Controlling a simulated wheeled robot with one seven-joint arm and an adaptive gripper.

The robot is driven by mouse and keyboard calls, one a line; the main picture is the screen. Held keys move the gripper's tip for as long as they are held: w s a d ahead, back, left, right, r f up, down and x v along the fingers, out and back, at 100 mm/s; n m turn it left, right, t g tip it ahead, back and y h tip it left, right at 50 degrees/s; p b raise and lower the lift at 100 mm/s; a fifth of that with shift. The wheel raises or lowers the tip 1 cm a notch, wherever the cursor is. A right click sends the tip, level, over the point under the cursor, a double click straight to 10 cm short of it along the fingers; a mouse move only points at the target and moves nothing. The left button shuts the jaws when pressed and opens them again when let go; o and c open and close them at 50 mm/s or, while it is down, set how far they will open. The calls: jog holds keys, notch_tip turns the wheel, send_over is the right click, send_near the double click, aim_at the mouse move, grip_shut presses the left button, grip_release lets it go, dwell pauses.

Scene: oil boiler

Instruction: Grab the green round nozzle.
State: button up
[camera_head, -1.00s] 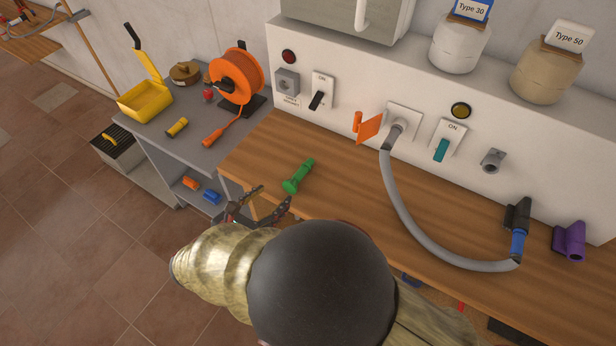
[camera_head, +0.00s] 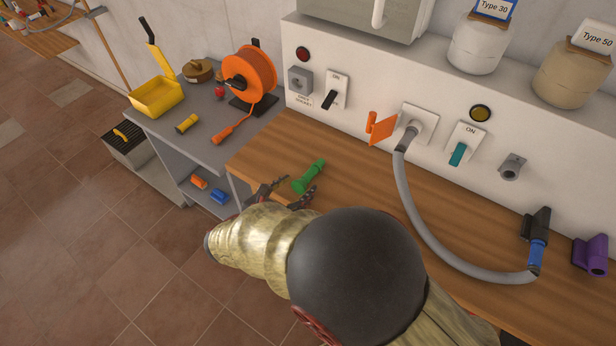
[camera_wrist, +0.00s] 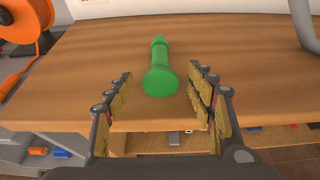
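The green round nozzle (camera_head: 309,176) lies on the wooden worktop near its left front edge, its wider flange end toward my gripper. In the wrist view the nozzle (camera_wrist: 159,70) lies ahead, between the lines of the two fingers. My gripper (camera_head: 287,192) is at the worktop's front edge, just short of the nozzle. In the wrist view my gripper (camera_wrist: 161,88) is open, with its fingertips on either side of the flange end and a gap to each side. Nothing is held.
The wooden worktop (camera_head: 370,205) is clear around the nozzle. A grey hose (camera_head: 415,205) curves over it to the right. A grey side table (camera_head: 185,115) with an orange reel (camera_head: 250,78) and a yellow tray (camera_head: 157,98) stands left. A white panel wall rises behind.

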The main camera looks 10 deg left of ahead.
jog(key=shift+c, duration=1.2)
jog(key=c, duration=0.9)
jog(key=shift+r, duration=0.1)
